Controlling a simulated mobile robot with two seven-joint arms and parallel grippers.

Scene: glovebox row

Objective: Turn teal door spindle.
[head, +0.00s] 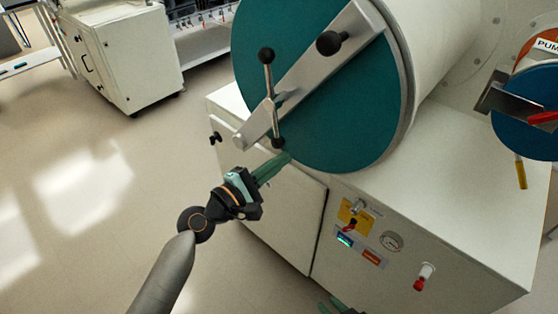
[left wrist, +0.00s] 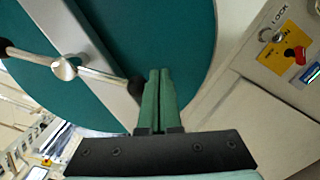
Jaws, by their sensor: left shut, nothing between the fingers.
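The teal door (head: 350,110) is a round disc crossed by a grey bar (head: 315,75). Its spindle (head: 269,98) is a metal cross-handle with a black ball at each end, standing near upright in the head view. The left wrist view shows the spindle hub (left wrist: 65,68) and the lower ball (left wrist: 135,88). My left gripper (head: 285,160) has its green fingers together and empty, just below the lower ball; whether they touch it I cannot tell. My right gripper (head: 328,303) shows only its tips at the bottom edge, apart from each other.
A black knob (head: 329,43) sits on the bar's upper end. The cabinet below has a control panel (head: 360,235) with a gauge and a red-tipped valve (head: 424,275). A blue disc (head: 525,110) with a red handle is at right. Open floor (head: 90,220) lies left.

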